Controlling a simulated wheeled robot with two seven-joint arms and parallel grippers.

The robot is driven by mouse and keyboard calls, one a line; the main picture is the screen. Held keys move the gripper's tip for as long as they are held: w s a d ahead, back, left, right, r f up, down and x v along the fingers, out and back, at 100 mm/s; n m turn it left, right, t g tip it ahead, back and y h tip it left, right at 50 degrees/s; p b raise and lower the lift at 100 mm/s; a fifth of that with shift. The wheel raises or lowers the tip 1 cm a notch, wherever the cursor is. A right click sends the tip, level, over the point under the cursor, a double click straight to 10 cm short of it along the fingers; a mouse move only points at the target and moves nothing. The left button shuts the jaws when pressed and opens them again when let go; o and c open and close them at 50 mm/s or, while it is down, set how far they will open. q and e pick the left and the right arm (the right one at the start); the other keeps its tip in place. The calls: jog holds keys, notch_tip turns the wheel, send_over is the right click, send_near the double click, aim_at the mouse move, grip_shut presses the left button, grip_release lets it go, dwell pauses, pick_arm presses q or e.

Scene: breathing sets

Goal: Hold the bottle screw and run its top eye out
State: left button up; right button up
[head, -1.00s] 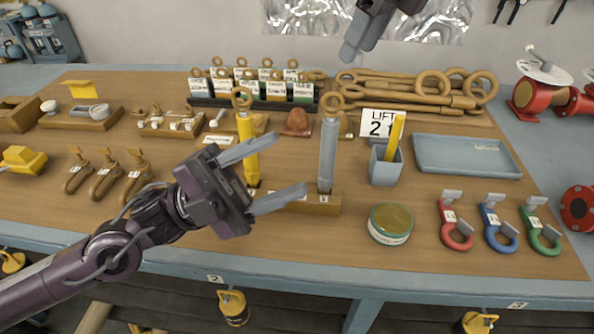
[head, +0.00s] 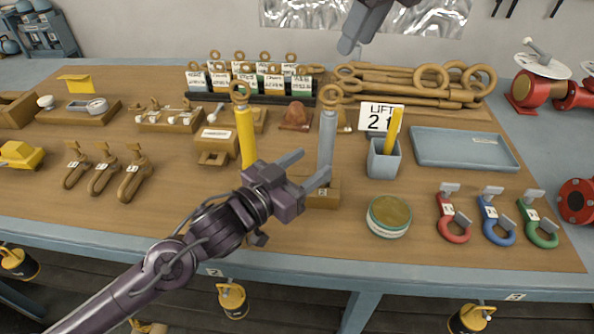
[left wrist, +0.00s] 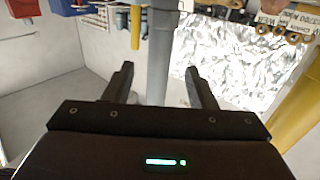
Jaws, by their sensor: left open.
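A grey bottle screw (head: 327,140) with a brown top eye (head: 330,95) stands upright in a wooden block (head: 322,199). A yellow bottle screw (head: 246,138) with its own brown eye (head: 239,91) stands to its left. My left gripper (head: 304,168) is open, low beside the grey body, fingers pointing at it. In the left wrist view the grey body (left wrist: 162,50) shows between and beyond the open fingers (left wrist: 160,68); contact cannot be made out. Only a grey end of my right gripper (head: 360,30) shows at the top, above the table's back.
A grey cup (head: 384,160) with a yellow stick and a round tin (head: 389,215) stand right of the grey bottle screw. A blue-grey tray (head: 465,150), coloured shackles (head: 496,222) and a rack of tagged eyes (head: 290,98) surround them.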

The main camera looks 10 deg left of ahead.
aim_at(321, 156)
pick_arm(q)
jog(key=x, duration=0.5)
jog(key=shift+w+d, duration=0.15)
jog(key=shift+d, duration=0.05)
